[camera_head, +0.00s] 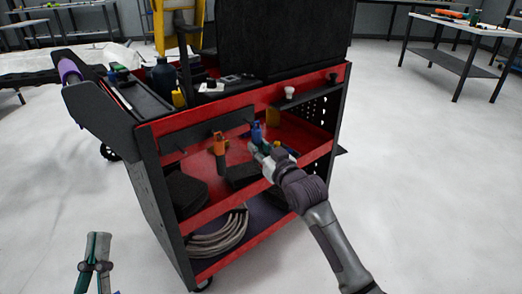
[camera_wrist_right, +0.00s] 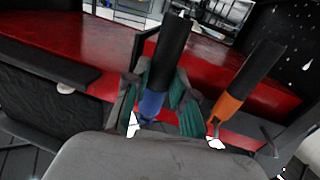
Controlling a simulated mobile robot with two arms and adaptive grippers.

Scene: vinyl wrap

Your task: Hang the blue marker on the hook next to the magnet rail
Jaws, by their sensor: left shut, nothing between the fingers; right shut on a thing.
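The blue marker (camera_wrist_right: 152,103), with a long black section, is between the teal fingers of my right gripper (camera_wrist_right: 160,102), which is shut on it. In the head view the blue marker (camera_head: 257,131) shows above my right gripper (camera_head: 260,148), in front of the cart's red upper frame. A dark bar that looks like the magnet rail (camera_head: 205,130) runs along that side of the cart, left of the marker. Small dark pegs show near it; I cannot tell whether the marker touches one. My left gripper (camera_head: 96,265) is shut and empty, low at the left, away from the cart.
An orange marker (camera_head: 220,143) hangs upright left of the blue one; it also shows close beside it in the wrist view (camera_wrist_right: 228,105). The cart (camera_head: 245,195) has red shelves with a coiled hose (camera_head: 220,235) below. Bottles stand on its top. The floor around is clear.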

